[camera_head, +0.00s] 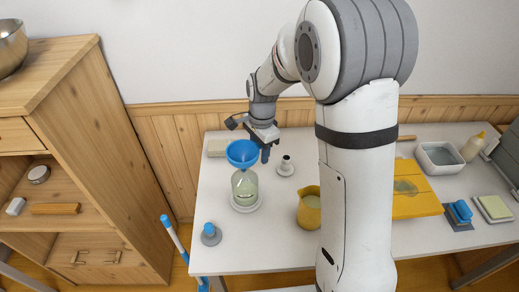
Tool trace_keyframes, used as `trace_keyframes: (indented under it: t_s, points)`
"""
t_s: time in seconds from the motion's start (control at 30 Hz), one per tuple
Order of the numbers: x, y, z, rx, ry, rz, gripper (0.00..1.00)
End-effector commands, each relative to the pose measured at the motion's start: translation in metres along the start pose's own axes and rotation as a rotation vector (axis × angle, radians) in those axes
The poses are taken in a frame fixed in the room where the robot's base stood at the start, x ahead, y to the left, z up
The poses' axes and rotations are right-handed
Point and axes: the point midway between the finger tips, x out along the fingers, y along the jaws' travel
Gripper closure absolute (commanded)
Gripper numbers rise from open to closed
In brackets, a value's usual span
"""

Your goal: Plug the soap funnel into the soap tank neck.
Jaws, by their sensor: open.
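The blue soap funnel (242,153) appears in the head view directly above the clear soap tank (245,187), its wide mouth up and roughly level. The tank holds pale green liquid and stands on a round white base (260,207). The funnel's lower part overlaps the tank top, but I cannot tell how deep its stem sits in the neck. My gripper (262,152) points down just behind and right of the funnel. Its jaws are open; one dark blue finger shows, and the other is largely hidden. Contact with the funnel is unclear.
A yellow jug (309,210) stands farther right, partly near my arm. A grey disc with a blue knob (210,234) sits front left. The white table (265,254) is clear at the front.

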Motion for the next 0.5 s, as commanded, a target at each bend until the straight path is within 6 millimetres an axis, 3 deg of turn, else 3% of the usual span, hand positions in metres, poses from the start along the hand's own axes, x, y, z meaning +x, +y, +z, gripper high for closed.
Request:
trace_keyframes:
  t_s: [0.5]
  points:
    - [-0.0032, -0.0002, 0.0000, 0.000, 0.000, -0.001, 0.59]
